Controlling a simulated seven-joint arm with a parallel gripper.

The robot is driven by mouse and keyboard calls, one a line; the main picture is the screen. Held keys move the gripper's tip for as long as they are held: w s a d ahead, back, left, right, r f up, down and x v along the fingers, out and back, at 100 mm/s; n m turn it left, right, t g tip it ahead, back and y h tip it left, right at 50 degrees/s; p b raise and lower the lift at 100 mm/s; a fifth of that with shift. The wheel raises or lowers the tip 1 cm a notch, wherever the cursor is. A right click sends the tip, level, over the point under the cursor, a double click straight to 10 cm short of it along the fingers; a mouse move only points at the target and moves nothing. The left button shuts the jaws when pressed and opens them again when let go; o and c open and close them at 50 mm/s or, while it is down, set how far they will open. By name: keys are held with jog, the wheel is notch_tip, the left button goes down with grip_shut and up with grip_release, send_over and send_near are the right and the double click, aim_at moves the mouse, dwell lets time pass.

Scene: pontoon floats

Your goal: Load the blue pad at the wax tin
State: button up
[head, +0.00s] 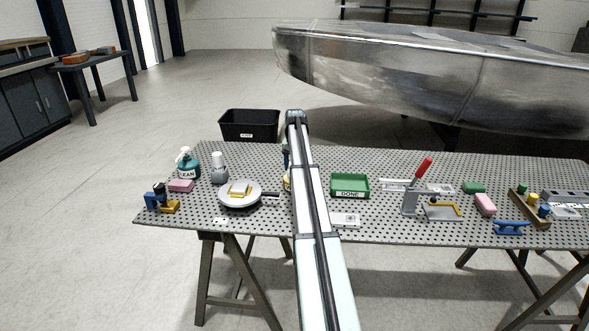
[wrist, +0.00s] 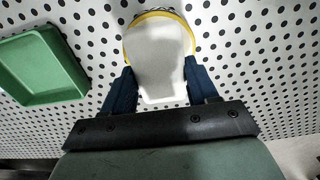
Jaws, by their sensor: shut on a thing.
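My gripper (wrist: 162,88) is shut on a pale, smooth piece (wrist: 158,72) that stands between its two dark blue fingers. This piece widens away from me, and a yellow rim (wrist: 160,13) curves around its far end. I cannot tell whether the rim belongs to the held piece or to a tin behind it. In the head view my arm hides most of this spot; only a sliver of a pale and yellow thing (head: 287,181) shows left of the arm. No blue pad face is visible on the held piece, and I cannot surely identify the wax tin.
A green DONE tray (head: 350,186) stands right of my arm. A round grey plate (head: 239,205) with yellow blocks, a CLEAN bottle (head: 186,165) and a pink block (head: 181,186) are left. A red-handled clamp (head: 416,190) rises at right. A black bin (head: 250,126) is behind.

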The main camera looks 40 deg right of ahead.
jog(key=shift+r, duration=2.2)
jog(key=shift+s+a, duration=0.2)
jog(key=shift+s, duration=0.1)
jog(key=s+a+r, duration=0.1)
jog(key=s+a, duration=0.9)
jog(key=a, duration=0.2)
jog(key=s+a+r+n, duration=0.1)
jog(key=a+r+n, duration=0.1)
jog(key=a, duration=1.9)
jog(key=a+r+n, duration=0.3)
jog(key=a+r, duration=0.1)
jog(key=a, duration=1.6)
jog(key=shift+s+a+r+n, duration=0.3)
jog(key=shift+s+a, duration=0.05)
jog(key=shift+a, duration=0.05)
